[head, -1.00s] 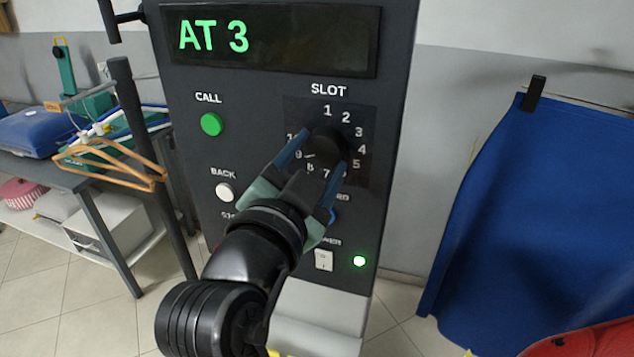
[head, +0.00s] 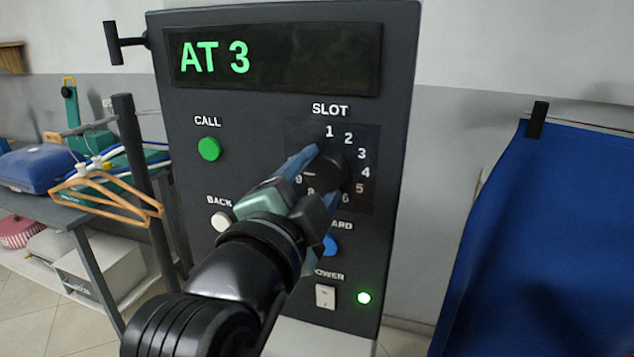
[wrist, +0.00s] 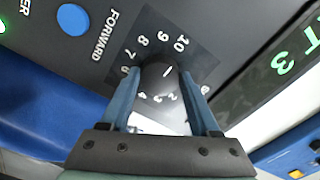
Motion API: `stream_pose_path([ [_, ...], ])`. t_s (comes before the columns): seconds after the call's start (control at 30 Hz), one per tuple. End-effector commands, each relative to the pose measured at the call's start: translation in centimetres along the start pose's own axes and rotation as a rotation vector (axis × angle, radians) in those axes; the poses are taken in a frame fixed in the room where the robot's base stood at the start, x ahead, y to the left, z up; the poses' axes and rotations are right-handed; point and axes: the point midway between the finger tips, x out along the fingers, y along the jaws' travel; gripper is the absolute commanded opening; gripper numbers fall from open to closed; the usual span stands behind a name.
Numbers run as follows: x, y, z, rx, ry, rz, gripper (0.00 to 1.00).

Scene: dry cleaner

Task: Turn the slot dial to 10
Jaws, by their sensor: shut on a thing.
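The slot dial (head: 331,168) is a round black knob on the dark control panel (head: 270,125), ringed by white numbers. My gripper (head: 322,174) is shut on the dial, with one blue finger on each side. In the wrist view the dial (wrist: 157,82) sits between my fingertips (wrist: 158,77). A white mark on the knob shows on the side facing 9 and 10; I cannot tell exactly which number it points at. The green display (head: 215,58) reads "AT 3". My fingers partly hide the lower left numbers in the head view.
A green CALL button (head: 209,149), white BACK button (head: 221,222), blue FORWARD button (head: 329,245) and POWER switch (head: 325,296) surround the dial. A dark post (head: 135,160) and hangers (head: 105,195) stand left. A blue garment (head: 550,220) hangs right.

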Motion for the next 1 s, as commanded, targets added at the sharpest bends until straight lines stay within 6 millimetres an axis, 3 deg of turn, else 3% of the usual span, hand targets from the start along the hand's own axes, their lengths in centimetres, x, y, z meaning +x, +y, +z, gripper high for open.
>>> stream_pose_path([
  [0.2,0.0,0.1,0.0,0.004,-0.001,0.002,0.07],
  [0.23,0.0,0.1,0.0,0.004,-0.001,0.002,0.66],
  [0.37,0.0,0.1,0.0,0.003,0.000,0.002,0.90],
  [0.77,-0.5,0.0,0.1,0.000,-0.001,0.000,0.92],
  [1.0,-4.9,0.1,0.2,0.002,-0.003,-0.004,0.92],
])
